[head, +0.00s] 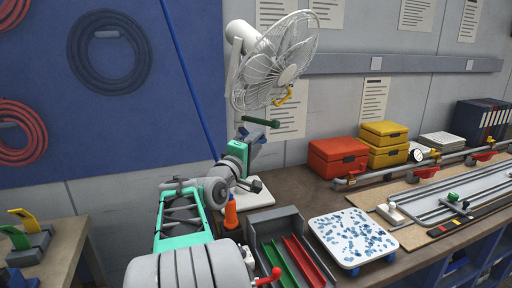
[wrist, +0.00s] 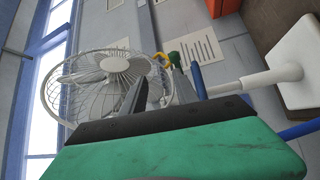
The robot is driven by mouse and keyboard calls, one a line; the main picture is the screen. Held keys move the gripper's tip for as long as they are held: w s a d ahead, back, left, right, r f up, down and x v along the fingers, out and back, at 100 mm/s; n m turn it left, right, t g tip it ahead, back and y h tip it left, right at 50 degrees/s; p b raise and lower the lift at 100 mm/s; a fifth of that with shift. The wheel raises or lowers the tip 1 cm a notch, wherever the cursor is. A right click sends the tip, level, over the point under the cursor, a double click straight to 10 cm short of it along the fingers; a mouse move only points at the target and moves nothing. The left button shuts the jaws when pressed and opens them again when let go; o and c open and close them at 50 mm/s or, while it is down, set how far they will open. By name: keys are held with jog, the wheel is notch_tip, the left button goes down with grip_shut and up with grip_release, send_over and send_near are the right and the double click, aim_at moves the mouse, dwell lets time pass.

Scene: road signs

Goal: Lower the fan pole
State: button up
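The white fan (head: 275,65) stands at the back of the bench, its caged head tilted, with a yellow handle (head: 284,97) at its lower edge. Its white pole (head: 234,82) runs down behind my arm to a white base (head: 255,194). A dark green knob (head: 262,123) sticks out sideways from the pole. My gripper (head: 252,134) is just below the knob. In the wrist view the fan head (wrist: 105,82) is at left, the pole (wrist: 238,87) lies sideways at right, and the green knob (wrist: 175,60) is close to one finger. My gripper (wrist: 159,76) looks open and empty; contact is unclear.
Red (head: 337,157) and yellow (head: 384,144) boxes are farther right. A blue rod (head: 190,75) slants left of the fan.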

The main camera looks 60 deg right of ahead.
jog(key=shift+s+a, duration=0.15)
jog(key=shift+a, duration=0.15)
jog(key=w+d+f+n+y+p, duration=0.1)
jog(key=w+d+f+p, duration=0.15)
jog(key=f, duration=0.25)
jog(key=w+d+f+n+y+p, duration=0.1)
jog(key=w+d+f+n+p, duration=0.1)
jog(key=w+f, duration=0.3)
jog(key=d+r+m, duration=0.1)
jog(key=d, duration=0.1)
jog(key=d+r+m+h+p, duration=0.1)
jog(key=d+r, duration=0.1)
jog(key=d, duration=0.1)
jog(key=s+d+r+m+p, duration=0.1)
jog(key=d, duration=0.2)
jog(key=shift+s+r+h, duration=0.1)
jog(key=shift+r+h, duration=0.1)
jog(key=shift+h, duration=0.2)
jog(key=shift+c, duration=0.3)
